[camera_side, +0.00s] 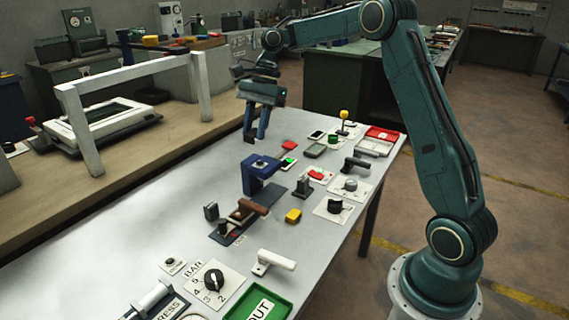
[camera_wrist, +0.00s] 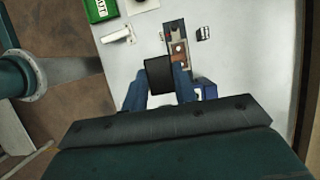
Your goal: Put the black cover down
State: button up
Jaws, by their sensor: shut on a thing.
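My gripper (camera_side: 257,137) hangs above the far half of the white table, pointing down, near the blue bracket in the picture. In the wrist view my gripper (camera_wrist: 158,86) has its two blue fingers shut on the black cover (camera_wrist: 158,73), a dark blocky piece. The cover shows between the fingertips, over the white table top. In the side view the cover cannot be made out clearly at the fingers. The fingers hide part of its lower side in the wrist view.
The table (camera_side: 130,240) holds a blue bracket (camera_side: 252,178), a brown-handled clamp (camera_side: 247,209), a yellow block (camera_side: 293,216), knobs and a green tray (camera_side: 285,303). A white frame (camera_side: 135,75) stands on the bench at left. The table's left part is bare.

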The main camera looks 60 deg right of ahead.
jog(key=shift+w+a+r, duration=0.25)
jog(key=shift+w+a, duration=0.4)
jog(key=shift+w, duration=0.1)
jog(key=shift+f, duration=0.15)
send_over(250, 205)
jog(key=d, duration=0.1)
notch_tip(250, 205, down, 16)
jog(key=shift+r, duration=0.25)
jog(key=shift+f, duration=2.1)
jog(key=shift+f, duration=0.7)
